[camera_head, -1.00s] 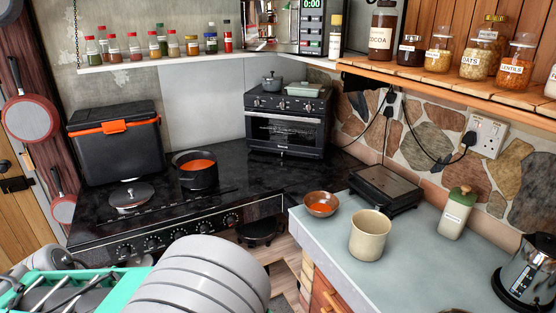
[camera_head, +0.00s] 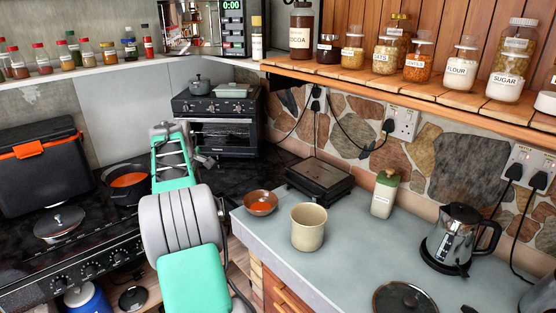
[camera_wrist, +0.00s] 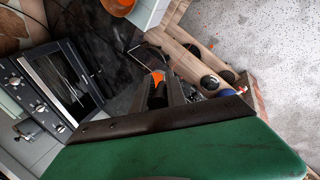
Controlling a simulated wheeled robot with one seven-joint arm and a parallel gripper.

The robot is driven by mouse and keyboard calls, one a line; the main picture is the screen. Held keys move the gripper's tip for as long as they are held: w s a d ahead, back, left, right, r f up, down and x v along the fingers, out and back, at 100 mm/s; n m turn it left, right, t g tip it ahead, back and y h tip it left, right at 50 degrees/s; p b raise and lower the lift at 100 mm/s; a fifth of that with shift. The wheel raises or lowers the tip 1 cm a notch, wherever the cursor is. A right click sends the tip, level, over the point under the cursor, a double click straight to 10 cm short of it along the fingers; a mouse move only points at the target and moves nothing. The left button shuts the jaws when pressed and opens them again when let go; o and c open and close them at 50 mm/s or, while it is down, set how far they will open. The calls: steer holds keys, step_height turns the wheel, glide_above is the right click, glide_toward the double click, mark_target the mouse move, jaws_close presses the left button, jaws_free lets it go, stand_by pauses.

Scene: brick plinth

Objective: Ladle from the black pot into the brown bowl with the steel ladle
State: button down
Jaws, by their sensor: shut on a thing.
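The black pot (camera_head: 128,186) stands on the stove at the left with orange liquid in it. The brown bowl (camera_head: 261,203) sits at the counter's near-left corner with some orange in it. It also shows at the top edge of the wrist view (camera_wrist: 118,6). My gripper (camera_wrist: 166,94) is shut on the steel ladle's dark handle (camera_wrist: 158,97), with a patch of orange just beyond the fingers. The ladle's bowl is not clearly visible. In the head view my arm rises between pot and brown bowl and hides most of the gripper and ladle.
A beige mug (camera_head: 308,228) stands right beside the brown bowl. A black grill (camera_head: 320,178) is behind it. A green-capped jar (camera_head: 384,194) and a kettle (camera_head: 460,238) stand farther right. A lidded pan (camera_head: 60,222) is on the stove.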

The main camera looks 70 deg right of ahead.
steer(key=s+d+r+n+p, duration=0.1)
steer(key=s+d+r, duration=0.1)
steer(key=s+d, duration=0.85)
steer(key=s+d+r+n, duration=0.1)
steer(key=s+d+r, duration=0.1)
steer(key=s+d, duration=0.9)
steer(key=w+a+f+n+g+h+b, duration=0.1)
steer(key=a+f+h+b, duration=0.8)
steer(key=b, duration=1.4)
steer(key=w+a+f+n+g+h+b, duration=0.2)
steer(key=w+a+f+g+h+b, duration=0.2)
steer(key=a+f+h+b, duration=0.5)
step_height(320, 180, down, 8)
steer(key=w+a+b, duration=0.1)
steer(key=w+b, duration=0.1)
steer(key=b, duration=1.2)
steer(key=shift+w, duration=0.2)
steer(key=shift+a, duration=0.1)
